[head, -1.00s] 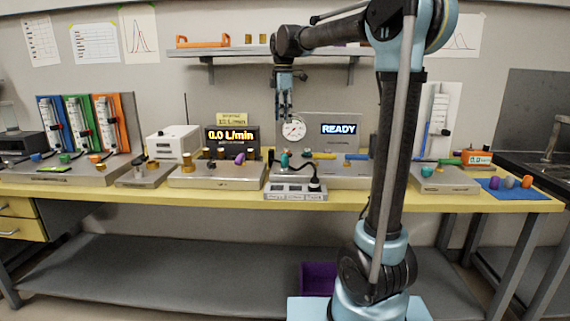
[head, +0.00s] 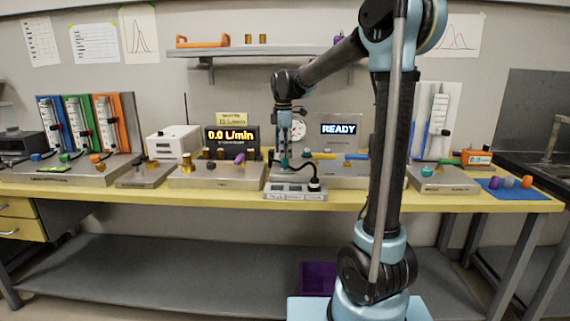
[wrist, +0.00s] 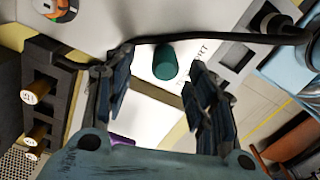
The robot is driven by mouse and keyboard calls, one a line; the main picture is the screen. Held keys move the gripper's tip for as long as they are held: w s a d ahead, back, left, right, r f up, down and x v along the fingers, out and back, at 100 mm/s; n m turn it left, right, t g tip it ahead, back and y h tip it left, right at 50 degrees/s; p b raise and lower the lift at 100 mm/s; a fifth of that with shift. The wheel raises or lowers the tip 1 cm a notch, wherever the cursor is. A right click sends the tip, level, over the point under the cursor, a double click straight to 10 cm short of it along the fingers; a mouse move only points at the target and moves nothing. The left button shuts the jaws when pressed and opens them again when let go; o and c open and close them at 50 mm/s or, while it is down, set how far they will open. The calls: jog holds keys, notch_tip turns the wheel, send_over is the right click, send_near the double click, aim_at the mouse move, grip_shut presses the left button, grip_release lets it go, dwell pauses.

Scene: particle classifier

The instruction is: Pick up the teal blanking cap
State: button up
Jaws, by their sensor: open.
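The teal blanking cap (wrist: 165,62) shows in the wrist view as a short teal cylinder on a pale panel with printed lettering. In the head view a bit of teal (head: 284,163) shows at my fingertips, on the middle bench unit, mostly hidden by the fingers. My gripper (wrist: 157,78) is open, with one finger on each side of the cap's line and the cap just beyond and between the tips. In the head view my gripper (head: 284,157) points down over that unit. I cannot tell whether the fingers touch the cap.
A black cable (wrist: 225,37) runs close past the cap to a plug. Brass-ended fittings (wrist: 37,92) sit at left in the wrist view. Another teal piece (head: 427,171) is on the right bench unit. A blue mat (head: 508,194) with coloured caps lies at far right.

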aim_at(285, 160)
notch_tip(285, 160, down, 4)
jog(key=shift+s, duration=0.15)
jog(key=c, duration=1.1)
